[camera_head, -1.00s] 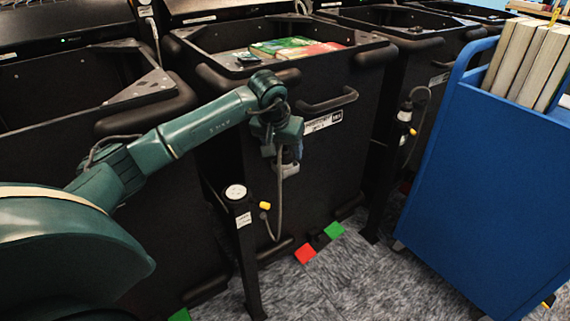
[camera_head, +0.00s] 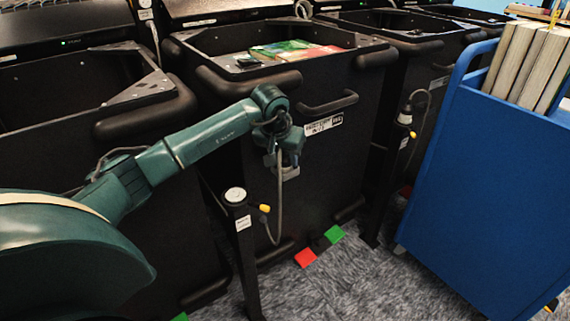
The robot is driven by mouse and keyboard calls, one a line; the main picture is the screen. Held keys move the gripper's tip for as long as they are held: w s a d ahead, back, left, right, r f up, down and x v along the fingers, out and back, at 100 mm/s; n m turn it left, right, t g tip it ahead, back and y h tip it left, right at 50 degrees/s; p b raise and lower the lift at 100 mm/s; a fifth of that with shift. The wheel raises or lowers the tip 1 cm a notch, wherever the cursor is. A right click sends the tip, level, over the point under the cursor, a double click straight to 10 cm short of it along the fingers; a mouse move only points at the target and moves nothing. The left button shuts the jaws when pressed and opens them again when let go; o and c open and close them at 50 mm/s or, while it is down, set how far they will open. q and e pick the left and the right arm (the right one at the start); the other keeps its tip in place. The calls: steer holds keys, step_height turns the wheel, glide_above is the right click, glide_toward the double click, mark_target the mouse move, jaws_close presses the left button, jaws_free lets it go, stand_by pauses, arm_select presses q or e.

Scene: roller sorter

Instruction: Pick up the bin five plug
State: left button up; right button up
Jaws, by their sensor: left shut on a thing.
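The cable loops down beside a black post (camera_head: 243,250) with a round pale top (camera_head: 235,195) and a yellow-tipped part (camera_head: 265,208). My right gripper is out of view.
Books (camera_head: 290,50) lie in the middle bin. Another bin (camera_head: 85,95) stands at the left. A blue cart (camera_head: 480,190) with upright books (camera_head: 525,60) blocks the right. Red (camera_head: 305,258) and green (camera_head: 335,234) floor markers lie in front of the middle bin on grey carpet (camera_head: 350,280).

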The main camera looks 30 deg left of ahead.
mark_target(283, 156)
arm_select(q)
steer(key=shift+c, duration=1)
steer(key=shift+r, duration=0.15)
steer(key=shift+r, duration=0.25)
step_height(283, 156, up, 3)
steer(key=shift+s+r+p, duration=0.1)
steer(key=shift+s+p, duration=0.05)
steer(key=shift+p, duration=0.5)
steer(key=s+d, duration=0.1)
steer(key=s, duration=0.7)
steer(key=s+d, duration=0.2)
steer(key=s, duration=0.7)
steer(key=shift+s+d+f+p, duration=0.2)
steer(key=shift+d+f+p, duration=0.05)
steer(key=shift+p, duration=0.05)
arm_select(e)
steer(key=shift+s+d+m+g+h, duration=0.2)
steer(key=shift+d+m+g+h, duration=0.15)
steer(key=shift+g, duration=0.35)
arm_select(q)
steer(key=shift+w, duration=0.1)
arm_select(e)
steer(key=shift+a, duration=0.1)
arm_select(q)
steer(key=shift+w+a+r, duration=0.15)
steer(key=shift+w+r, duration=0.15)
steer(key=shift+w, duration=0.35)
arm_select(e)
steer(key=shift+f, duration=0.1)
